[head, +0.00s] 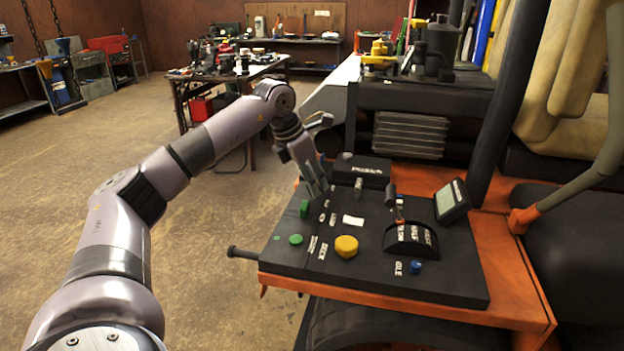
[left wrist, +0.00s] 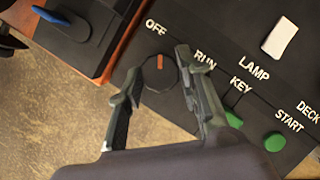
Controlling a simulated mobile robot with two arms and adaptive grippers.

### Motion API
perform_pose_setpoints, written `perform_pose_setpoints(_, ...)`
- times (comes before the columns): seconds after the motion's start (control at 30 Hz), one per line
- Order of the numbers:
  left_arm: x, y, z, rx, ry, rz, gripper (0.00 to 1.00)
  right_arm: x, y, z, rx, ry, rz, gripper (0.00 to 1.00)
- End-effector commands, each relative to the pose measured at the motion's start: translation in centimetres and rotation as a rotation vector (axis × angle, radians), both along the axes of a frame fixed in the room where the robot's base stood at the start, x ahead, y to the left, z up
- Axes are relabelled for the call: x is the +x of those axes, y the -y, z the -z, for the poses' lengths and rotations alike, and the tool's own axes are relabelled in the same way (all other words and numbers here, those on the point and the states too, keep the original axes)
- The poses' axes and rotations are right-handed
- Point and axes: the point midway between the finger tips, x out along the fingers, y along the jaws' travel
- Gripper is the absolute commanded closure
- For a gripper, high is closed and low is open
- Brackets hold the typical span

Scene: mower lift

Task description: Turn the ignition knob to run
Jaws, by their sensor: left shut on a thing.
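The ignition knob (left wrist: 158,78) is a round black dial with an orange mark on the control panel (left wrist: 225,40). In the left wrist view the mark points up toward the OFF label (left wrist: 156,26); the RUN label (left wrist: 205,60) is to the right. My left gripper (left wrist: 158,95) has one finger on each side of the knob and is shut on it. In the head view my left gripper (head: 318,188) points down at the panel's far left part and hides the knob. My right gripper is not in view.
A raised black box (head: 361,172), a lever quadrant (head: 411,241) and a tilted display (head: 452,201) stand on the panel. A yellow button (head: 346,246) and a green button (head: 295,240) are nearer. A white switch (left wrist: 280,37) is right of the knob. Open floor lies left.

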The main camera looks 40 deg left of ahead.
Motion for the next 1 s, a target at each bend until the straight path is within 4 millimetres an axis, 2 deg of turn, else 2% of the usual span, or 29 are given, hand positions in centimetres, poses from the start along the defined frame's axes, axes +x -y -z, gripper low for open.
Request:
perform_pose_setpoints(0.1, 0.0, 0.0, 0.0, 0.0, 0.0, 0.0, 0.95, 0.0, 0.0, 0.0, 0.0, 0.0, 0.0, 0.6)
perform_pose_setpoints(0.47, 0.0, -0.1, -0.2, 0.0, -0.002, 0.071, 0.95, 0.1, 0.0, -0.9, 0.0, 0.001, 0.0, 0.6)
perform_pose_setpoints(1.0, 0.3, -0.3, -0.5, -0.005, 0.0, 0.522, 0.95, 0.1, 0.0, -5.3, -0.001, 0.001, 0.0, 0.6)
